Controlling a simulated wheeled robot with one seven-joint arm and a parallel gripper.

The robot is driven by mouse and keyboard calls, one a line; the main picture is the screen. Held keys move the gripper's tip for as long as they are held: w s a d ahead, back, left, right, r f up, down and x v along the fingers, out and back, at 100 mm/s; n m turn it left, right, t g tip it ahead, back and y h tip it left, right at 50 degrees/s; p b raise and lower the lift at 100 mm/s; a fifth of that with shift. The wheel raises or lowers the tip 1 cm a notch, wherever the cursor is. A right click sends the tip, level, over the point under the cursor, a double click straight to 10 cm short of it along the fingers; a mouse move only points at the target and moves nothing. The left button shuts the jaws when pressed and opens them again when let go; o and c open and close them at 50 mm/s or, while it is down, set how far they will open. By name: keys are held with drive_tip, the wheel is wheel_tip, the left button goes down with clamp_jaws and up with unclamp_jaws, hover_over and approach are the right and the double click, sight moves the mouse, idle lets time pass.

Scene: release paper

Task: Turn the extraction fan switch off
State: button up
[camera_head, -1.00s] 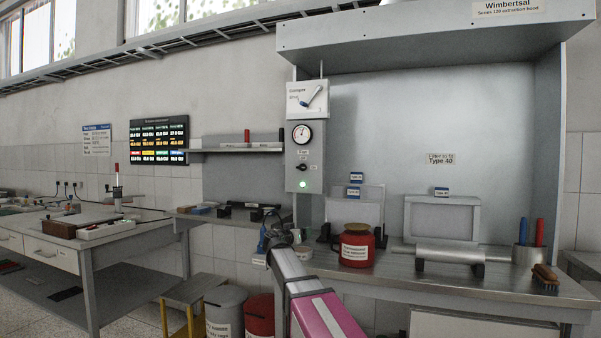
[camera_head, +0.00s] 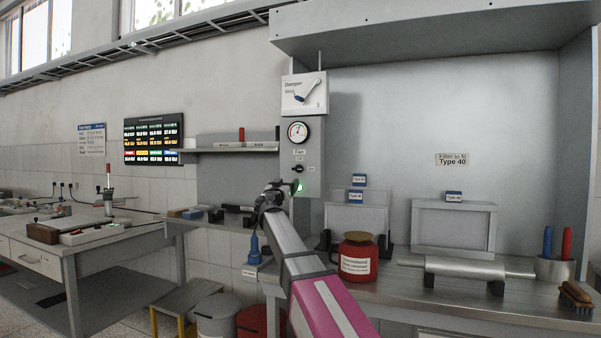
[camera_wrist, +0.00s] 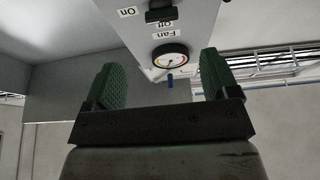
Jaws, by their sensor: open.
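The fan switch (camera_head: 297,168) is a small black knob on a grey control panel (camera_head: 314,160) under a dial gauge. In the wrist view, upside down, the black knob (camera_wrist: 160,14) sits between the "On" and "Off" labels, beyond my fingertips. Its exact setting is hard to read. A green lamp (camera_head: 299,186) glows below it, partly hidden by my gripper. My gripper (camera_head: 284,187) is just below and left of the switch in the head view. In the wrist view my gripper (camera_wrist: 162,64) has its green fingers wide apart with nothing between them.
A dial gauge (camera_head: 298,132) and a damper lever box (camera_head: 304,93) are above the switch. A shelf (camera_head: 235,149) juts out to the left.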

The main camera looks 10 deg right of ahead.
sight(297, 170)
drive_tip(key=x, duration=1.1)
drive_tip(key=shift+w+r, duration=0.25)
drive_tip(key=c, duration=0.9)
